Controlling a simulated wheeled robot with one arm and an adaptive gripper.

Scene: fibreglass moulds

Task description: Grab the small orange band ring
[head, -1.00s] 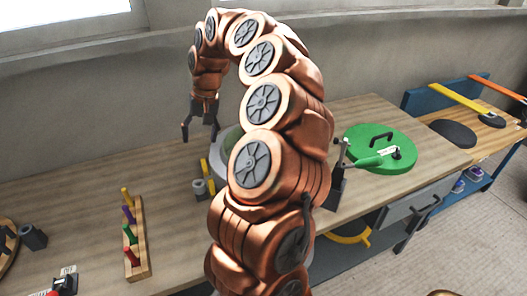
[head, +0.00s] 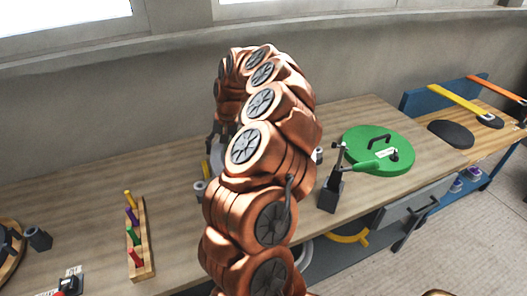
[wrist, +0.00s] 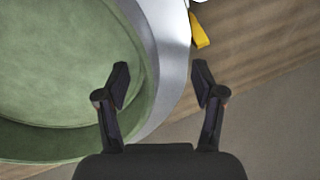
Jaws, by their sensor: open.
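I cannot make out a small orange band ring for certain in either view. My gripper (wrist: 161,70) is open and empty, with its two dark fingers apart. In the wrist view, the fingers lie on either side of the grey rim (wrist: 170,40) of a round green mould (wrist: 60,60); I cannot tell how high above it they are. In the head view, my gripper (head: 211,138) is partly hidden beside my copper arm, low over the far part of the wooden bench (head: 80,220). The arm also hides most of the mould there.
A yellow piece (wrist: 201,30) lies beside the mould. A rack of coloured pegs (head: 143,250) stands left on the bench. A green disc with a handle (head: 365,140) and a dark clamp-like stand (head: 331,190) are on the right. A yellow-orange curved thing (head: 348,238) shows below the bench.

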